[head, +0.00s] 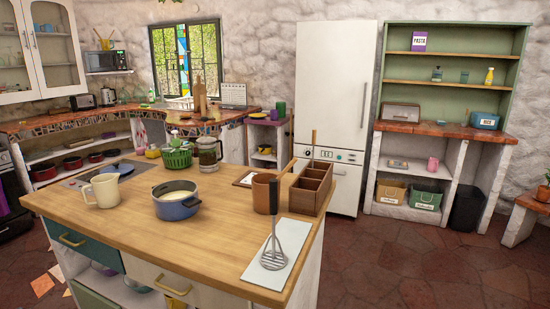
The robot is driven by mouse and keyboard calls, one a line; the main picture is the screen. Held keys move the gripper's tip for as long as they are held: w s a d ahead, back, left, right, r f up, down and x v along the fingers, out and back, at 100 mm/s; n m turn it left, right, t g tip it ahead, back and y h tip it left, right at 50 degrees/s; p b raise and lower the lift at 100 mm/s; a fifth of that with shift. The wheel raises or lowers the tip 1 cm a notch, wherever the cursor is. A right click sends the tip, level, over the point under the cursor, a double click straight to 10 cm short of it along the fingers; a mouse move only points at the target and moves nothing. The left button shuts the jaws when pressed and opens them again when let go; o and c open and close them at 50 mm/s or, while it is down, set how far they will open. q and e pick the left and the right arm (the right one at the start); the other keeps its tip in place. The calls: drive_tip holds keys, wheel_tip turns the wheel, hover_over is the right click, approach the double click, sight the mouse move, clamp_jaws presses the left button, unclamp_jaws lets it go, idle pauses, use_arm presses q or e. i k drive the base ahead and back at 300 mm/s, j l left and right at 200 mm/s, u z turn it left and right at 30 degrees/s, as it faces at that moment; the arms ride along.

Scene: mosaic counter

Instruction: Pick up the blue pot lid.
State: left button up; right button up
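A blue, flat round thing that looks like the pot lid (117,167) lies on the dark hob (82,180) at the far left of the wooden island counter, in the head view. The cream jug in front hides part of it. A blue pot (178,211) with pale contents stands open on the counter, nearer and to the right of the lid. Neither of my grippers shows in this view.
A cream jug (104,191) stands between the lid and the counter's front edge. The counter's front middle is clear.

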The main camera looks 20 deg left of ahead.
sight(123, 170)
drive_tip(key=u, duration=1.7)
